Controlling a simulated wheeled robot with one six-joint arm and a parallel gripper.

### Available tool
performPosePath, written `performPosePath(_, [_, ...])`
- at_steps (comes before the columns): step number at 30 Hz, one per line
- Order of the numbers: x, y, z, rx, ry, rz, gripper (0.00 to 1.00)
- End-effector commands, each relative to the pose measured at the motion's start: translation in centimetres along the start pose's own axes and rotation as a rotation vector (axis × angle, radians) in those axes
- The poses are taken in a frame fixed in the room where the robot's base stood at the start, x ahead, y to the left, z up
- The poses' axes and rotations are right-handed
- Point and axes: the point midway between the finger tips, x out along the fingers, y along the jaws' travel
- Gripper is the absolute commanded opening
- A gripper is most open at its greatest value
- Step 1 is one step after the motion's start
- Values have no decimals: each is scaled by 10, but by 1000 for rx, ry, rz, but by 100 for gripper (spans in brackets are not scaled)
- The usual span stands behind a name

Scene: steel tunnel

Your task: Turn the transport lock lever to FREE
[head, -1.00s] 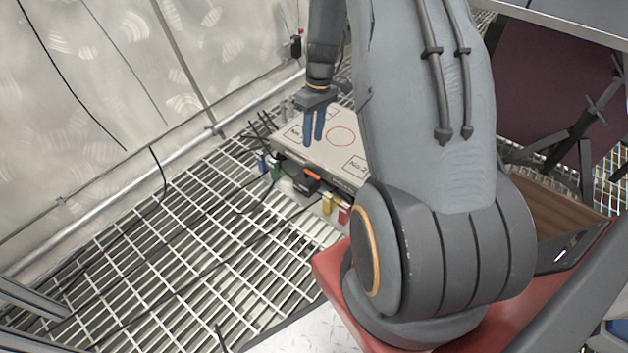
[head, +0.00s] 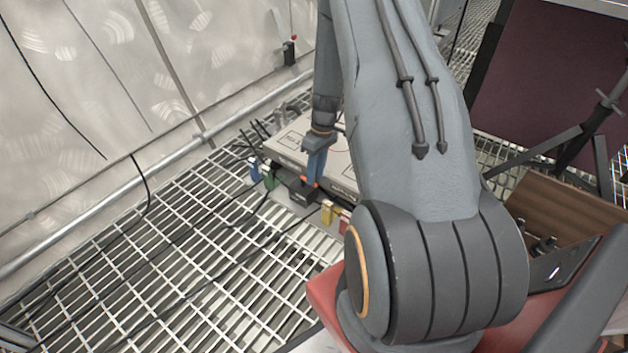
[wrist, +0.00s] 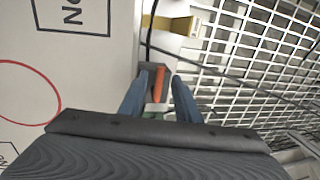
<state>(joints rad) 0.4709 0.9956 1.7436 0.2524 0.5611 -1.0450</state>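The orange lever (wrist: 159,85) sits on a dark block (head: 296,189) on the side of a pale grey box (head: 287,140). In the wrist view the lever shows between the blue fingers of my gripper (wrist: 160,92), with a gap on both sides. My gripper is open. In the head view my gripper (head: 315,176) points down at the lever, and its fingers hide part of it. I cannot read any FREE marking or tell the lever's exact setting.
Yellow (head: 327,211), green (head: 268,178) and blue (head: 255,168) blocks line the box's side. Black cables (head: 240,212) lie over the metal grating floor (head: 160,262). A metal wall (head: 100,90) stands at left. An open cardboard box (head: 545,205) is at right.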

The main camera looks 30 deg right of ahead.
Motion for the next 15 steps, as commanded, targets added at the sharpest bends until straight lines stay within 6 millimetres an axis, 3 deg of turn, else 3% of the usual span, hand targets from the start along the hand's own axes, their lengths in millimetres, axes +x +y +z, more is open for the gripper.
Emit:
performPosePath(3, [15,0,0,1,-1,-2,30])
performPosePath(12, [18,0,0,1,0,0,30])
performPosePath(15, [17,0,0,1,0,0,15])
